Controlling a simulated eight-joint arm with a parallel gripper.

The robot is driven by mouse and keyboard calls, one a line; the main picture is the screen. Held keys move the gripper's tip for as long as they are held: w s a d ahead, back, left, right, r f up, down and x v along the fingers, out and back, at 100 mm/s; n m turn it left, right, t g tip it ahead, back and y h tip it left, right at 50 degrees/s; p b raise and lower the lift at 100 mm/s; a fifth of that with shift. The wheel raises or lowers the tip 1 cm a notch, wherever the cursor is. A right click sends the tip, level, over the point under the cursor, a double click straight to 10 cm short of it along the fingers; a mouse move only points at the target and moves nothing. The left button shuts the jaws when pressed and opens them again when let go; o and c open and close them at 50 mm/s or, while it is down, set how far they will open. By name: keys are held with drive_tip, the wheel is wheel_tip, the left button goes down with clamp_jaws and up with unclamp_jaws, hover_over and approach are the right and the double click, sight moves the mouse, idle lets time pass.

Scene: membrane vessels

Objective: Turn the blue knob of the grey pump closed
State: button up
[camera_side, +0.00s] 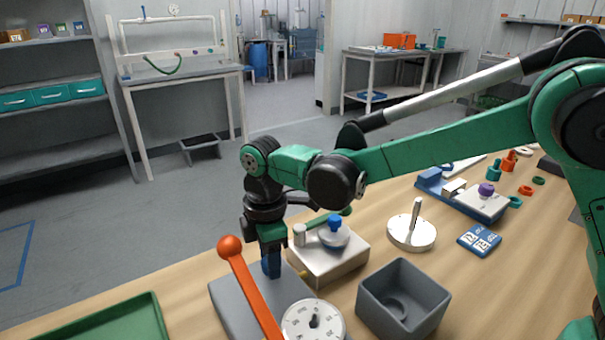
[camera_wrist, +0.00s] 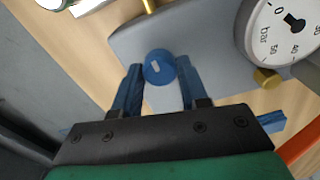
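The blue knob (camera_wrist: 158,67) of the grey pump shows in the wrist view as a round cap with a short pale mark, slightly tilted. My gripper (camera_wrist: 159,76) points down at it, one blue finger on each side. Both fingers are very near the knob's edges; I cannot tell whether they touch it. The grey pump (camera_wrist: 215,40) lies under the knob, and its body (camera_side: 231,300) also shows in the side view. There my gripper (camera_side: 271,265) is low over the pump and the knob is hidden behind the fingers.
An orange lever (camera_side: 250,287) with a ball end rises in front of the pump. A white dial gauge (camera_side: 313,322) sits at its right, beside a grey open box (camera_side: 441,309). A metal block with another blue knob (camera_side: 334,222) stands behind. A green tray (camera_side: 147,310) lies left.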

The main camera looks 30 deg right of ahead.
clamp_jaws()
drive_tip(key=shift+m, duration=0.3)
drive_tip(key=m, duration=1.2)
drive_tip(key=shift+m, duration=2.7)
drive_tip(key=o, duration=0.9)
unclamp_jaws()
drive_tip(key=shift+c, duration=0.2)
